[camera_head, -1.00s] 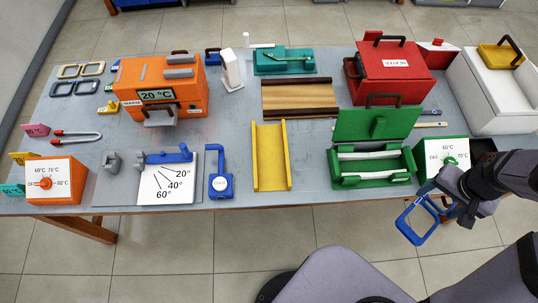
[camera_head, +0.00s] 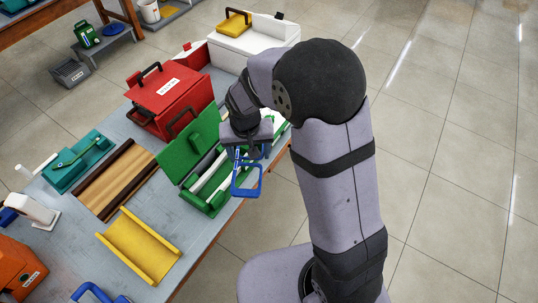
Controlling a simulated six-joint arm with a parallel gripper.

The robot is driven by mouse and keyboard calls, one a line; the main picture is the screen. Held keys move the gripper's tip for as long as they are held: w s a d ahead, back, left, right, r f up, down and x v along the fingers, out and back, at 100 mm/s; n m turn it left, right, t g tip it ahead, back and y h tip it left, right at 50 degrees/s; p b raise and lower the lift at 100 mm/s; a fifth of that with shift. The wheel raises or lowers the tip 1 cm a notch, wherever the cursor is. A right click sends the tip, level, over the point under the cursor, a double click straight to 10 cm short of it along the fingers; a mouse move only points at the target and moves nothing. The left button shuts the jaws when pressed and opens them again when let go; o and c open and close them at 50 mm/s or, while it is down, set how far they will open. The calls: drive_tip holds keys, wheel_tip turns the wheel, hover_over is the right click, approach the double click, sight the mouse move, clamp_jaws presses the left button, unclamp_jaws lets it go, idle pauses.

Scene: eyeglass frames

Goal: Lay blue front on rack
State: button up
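The blue front (camera_head: 247,193) hangs below my gripper (camera_head: 247,152), which is shut on its upper part. Its open rim shows, and my gripper hides the rest. It is beside the green open-lidded box (camera_head: 213,203) with white rails, near the table's right edge; I cannot tell whether they touch. No rack is labelled. A yellow trough (camera_head: 140,245) lies on the table to the left, and a brown wooden slab with dark side rails (camera_head: 117,180) lies behind it.
A teal box (camera_head: 78,160) and an orange machine (camera_head: 18,272) are at left. The grey table (camera_head: 125,127) has little clear room; open floor lies to the right.

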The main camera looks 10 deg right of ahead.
drive_tip(key=s+a+f+m+b, duration=0.1)
drive_tip(key=a+f+b, duration=0.1)
drive_tip(key=a, duration=0.9)
drive_tip(key=s+a+f+m+b, duration=0.2)
drive_tip(key=a+b, duration=0.1)
drive_tip(key=a, duration=0.7)
drive_tip(key=s+a+f+m+h+b, duration=0.1)
drive_tip(key=s+a+f+m+b, duration=0.1)
drive_tip(key=s+a, duration=0.9)
drive_tip(key=a+b, duration=0.1)
drive_tip(key=a, duration=0.3)
drive_tip(key=shift+s+a+m, duration=0.35)
drive_tip(key=shift+a+m, duration=0.05)
drive_tip(key=b, duration=0.4)
hover_over(149, 250)
drive_tip(key=shift+s+a+x, duration=0.15)
drive_tip(key=shift+s+x, duration=0.05)
drive_tip(key=shift+x, duration=0.9)
drive_tip(key=shift+s+a+x, duration=0.1)
drive_tip(key=shift+s+x, duration=0.1)
drive_tip(key=shift+x, duration=0.95)
drive_tip(key=shift+s+a+x, duration=0.15)
drive_tip(key=shift+s+x, duration=0.05)
drive_tip(key=shift+x, duration=0.9)
drive_tip(key=shift+s+b+x, duration=0.15)
drive_tip(key=shift+b+x, duration=0.2)
drive_tip(key=shift+x, duration=0.4)
drive_tip(key=shift+s+b+x, duration=0.1)
drive_tip(key=shift+b+x, duration=0.2)
drive_tip(key=shift+x, duration=0.5)
